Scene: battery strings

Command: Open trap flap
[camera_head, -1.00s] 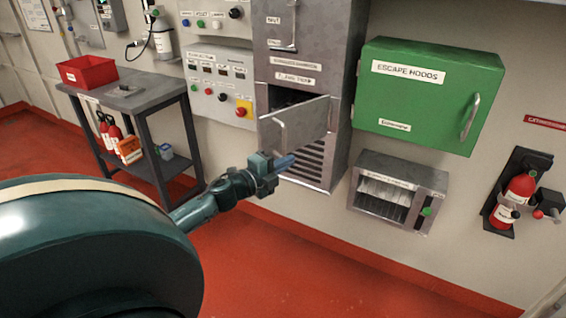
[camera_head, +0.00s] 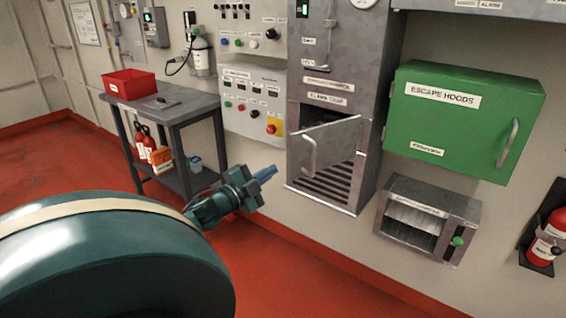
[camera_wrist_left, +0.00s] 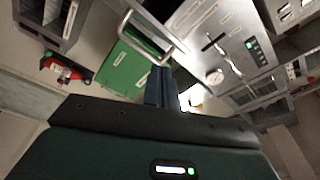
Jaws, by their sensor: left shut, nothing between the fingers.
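The trap flap (camera_head: 335,141) is a grey metal door low on the tall metal cabinet (camera_head: 345,60). It stands swung out from its opening, under the flame trap label, with its bar handle (camera_head: 311,155) towards the left edge. Behind it a dark opening and slatted vents show. My left gripper (camera_head: 266,173) is shut and empty, to the left of the flap and apart from it in the head view. In the left wrist view, the closed blue fingers (camera_wrist_left: 160,88) lie near a bar handle (camera_wrist_left: 150,30); whether they touch it I cannot tell. My right gripper is not in view.
A green escape hoods box (camera_head: 465,120) hangs right of the cabinet, above a small open metal box (camera_head: 428,215). A control panel (camera_head: 253,105) with a red stop button is on the left. A table (camera_head: 185,105) bears a red bin (camera_head: 129,84). Red floor is clear below.

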